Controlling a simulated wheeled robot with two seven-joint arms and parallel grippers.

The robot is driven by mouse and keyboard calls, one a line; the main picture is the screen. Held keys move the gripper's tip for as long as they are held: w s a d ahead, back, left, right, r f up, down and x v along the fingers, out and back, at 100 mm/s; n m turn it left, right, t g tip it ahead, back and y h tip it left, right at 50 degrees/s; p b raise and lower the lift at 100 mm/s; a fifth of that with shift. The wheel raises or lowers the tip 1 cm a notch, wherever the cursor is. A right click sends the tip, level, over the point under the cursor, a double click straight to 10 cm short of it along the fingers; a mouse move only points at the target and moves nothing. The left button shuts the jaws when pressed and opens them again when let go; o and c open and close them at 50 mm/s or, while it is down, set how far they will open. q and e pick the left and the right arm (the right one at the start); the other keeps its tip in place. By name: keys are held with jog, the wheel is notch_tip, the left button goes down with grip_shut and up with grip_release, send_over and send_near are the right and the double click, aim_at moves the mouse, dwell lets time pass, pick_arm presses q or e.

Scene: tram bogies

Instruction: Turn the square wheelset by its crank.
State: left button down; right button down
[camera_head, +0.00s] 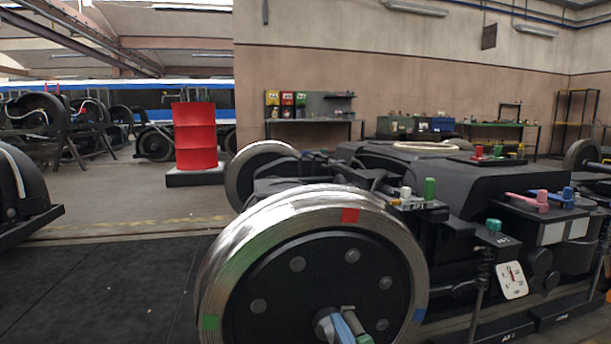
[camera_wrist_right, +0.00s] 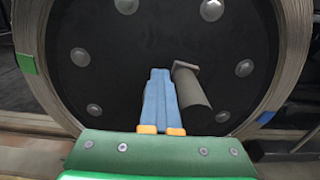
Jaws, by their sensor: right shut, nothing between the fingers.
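The wheelset's near wheel (camera_head: 275,268) stands large in the lower middle, with a shiny steel rim and a dark bolted disc. The rim carries a red mark (camera_head: 350,215), a green mark (camera_head: 210,321) and a blue mark (camera_head: 419,314). A grey crank handle (camera_wrist_right: 190,86) juts from the disc in the right wrist view; its end also shows in the head view (camera_head: 349,311). My right gripper (camera_wrist_right: 159,73) has its blue fingers shut and empty, just left of the handle. Whether they touch it I cannot tell. It also shows low in the head view (camera_head: 338,318). My left gripper is out of view.
The dark bogie frame (camera_head: 465,190) extends right of the wheel, with pink (camera_head: 528,201) and blue levers, a green knob (camera_head: 430,188) and a white dial (camera_head: 511,281). A red drum (camera_head: 195,136) stands behind left. The dark floor left of the wheel is clear.

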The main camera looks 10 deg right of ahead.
aim_at(355, 322)
jog(key=shift+d, duration=0.95)
jog(key=shift+d+f, duration=0.1)
jog(key=shift+d, duration=0.75)
jog(key=shift+d+f, duration=0.3)
jog(key=shift+d, duration=0.6)
jog(key=shift+d+f, duration=0.15)
